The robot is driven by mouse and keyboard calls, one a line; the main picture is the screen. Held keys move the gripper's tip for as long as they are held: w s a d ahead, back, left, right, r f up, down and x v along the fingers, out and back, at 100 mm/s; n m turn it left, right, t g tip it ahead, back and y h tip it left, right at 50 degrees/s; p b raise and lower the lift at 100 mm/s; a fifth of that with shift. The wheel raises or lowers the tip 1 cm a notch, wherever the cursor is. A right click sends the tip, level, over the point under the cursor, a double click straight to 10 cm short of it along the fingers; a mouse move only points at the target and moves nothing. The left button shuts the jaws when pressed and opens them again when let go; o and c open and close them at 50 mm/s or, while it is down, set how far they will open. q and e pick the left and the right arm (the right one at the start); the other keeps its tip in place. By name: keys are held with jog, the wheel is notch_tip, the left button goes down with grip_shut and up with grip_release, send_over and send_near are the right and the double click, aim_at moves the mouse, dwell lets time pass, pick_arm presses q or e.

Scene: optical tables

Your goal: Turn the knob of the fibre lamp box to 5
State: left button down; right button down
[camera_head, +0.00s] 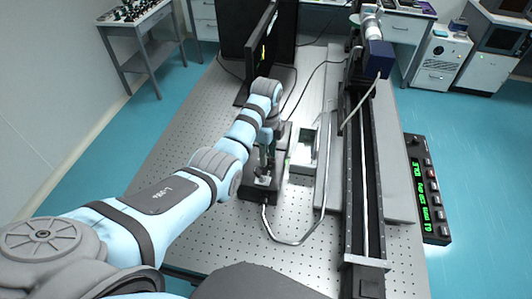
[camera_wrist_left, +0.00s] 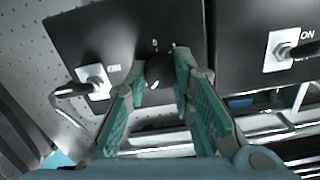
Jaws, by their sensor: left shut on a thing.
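The black fibre lamp box (camera_head: 258,192) stands on the perforated optical table, below my left arm's end in the head view. Its face fills the upper left of the wrist view (camera_wrist_left: 95,35). The round dark knob (camera_wrist_left: 158,72) is on this face, with small white marks above it and a light mark near its lower edge. I cannot read which number it points at. My left gripper (camera_wrist_left: 160,76) is shut on the knob, one teal finger on each side. In the head view the left gripper (camera_head: 266,156) is small and partly hides the box. My right gripper is not in view.
A metal switch (camera_wrist_left: 95,82) marked ON, with a cable, is left of the knob. A second black box (camera_wrist_left: 240,50) with its own switch is to the right.

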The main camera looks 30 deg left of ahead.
pick_arm(q)
jog(key=c, duration=1.4)
grip_release()
jog(key=shift+o, duration=0.2)
notch_tip(320, 180, up, 8)
jog(key=shift+f, duration=0.2)
